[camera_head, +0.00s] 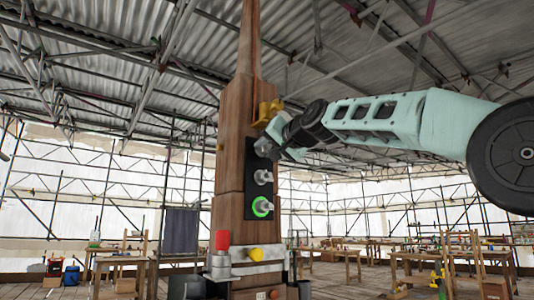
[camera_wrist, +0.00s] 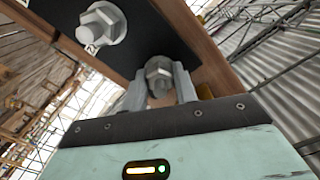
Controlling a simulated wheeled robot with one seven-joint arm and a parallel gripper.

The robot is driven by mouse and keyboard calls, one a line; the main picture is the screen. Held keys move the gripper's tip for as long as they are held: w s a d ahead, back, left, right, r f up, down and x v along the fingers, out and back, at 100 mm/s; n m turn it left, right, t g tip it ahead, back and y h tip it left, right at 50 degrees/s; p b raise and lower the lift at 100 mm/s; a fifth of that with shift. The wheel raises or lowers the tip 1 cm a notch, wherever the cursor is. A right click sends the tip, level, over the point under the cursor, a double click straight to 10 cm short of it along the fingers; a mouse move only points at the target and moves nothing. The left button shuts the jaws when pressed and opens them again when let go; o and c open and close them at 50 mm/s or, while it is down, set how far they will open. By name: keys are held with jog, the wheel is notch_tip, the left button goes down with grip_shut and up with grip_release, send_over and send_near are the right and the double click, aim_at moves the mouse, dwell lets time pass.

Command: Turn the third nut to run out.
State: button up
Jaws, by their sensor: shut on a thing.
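A tall wooden spire (camera_head: 228,185) carries a black plate (camera_head: 250,185) with a column of grey hex nuts. The bottom nut (camera_head: 261,206) has a glowing green ring around it. The middle nut (camera_head: 264,177) sits above it and is free. My gripper (camera_head: 270,148) is at the top nut, partly hiding it in the head view. In the wrist view the top nut (camera_wrist: 158,73) sits between the two fingers of my gripper (camera_wrist: 159,88), which are shut on it. Another nut on a round washer (camera_wrist: 101,24) shows at the upper left there.
A yellow fitting (camera_head: 266,112) is on the spire just above my gripper. A red knob (camera_head: 222,240) and a yellow knob (camera_head: 256,254) are at the spire's base. Wooden workbenches (camera_head: 345,258) stand behind, and scaffolding surrounds the place. The air right of the lower nuts is clear.

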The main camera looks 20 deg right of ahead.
jog(key=n, duration=0.2)
jog(key=n+b, duration=0.1)
jog(key=n, duration=0.1)
jog(key=shift+f+n, duration=0.2)
jog(key=shift+n, duration=0.1)
jog(key=n+b, duration=0.1)
jog(key=n, duration=0.3)
jog(key=shift+d+n, duration=0.1)
jog(key=shift+n, duration=0.2)
jog(key=n+b, duration=0.1)
jog(key=n, duration=0.3)
jog(key=shift+n, duration=0.3)
jog(key=n, duration=0.4)
jog(key=shift+w+r, duration=0.1)
jog(key=n, duration=0.5)
jog(key=shift+b, duration=0.35)
jog(key=n, duration=0.4)
jog(key=shift+n, duration=0.3)
jog(key=n, duration=0.4)
jog(key=shift+r, duration=0.1)
jog(key=n, duration=0.4)
jog(key=shift+n, duration=0.3)
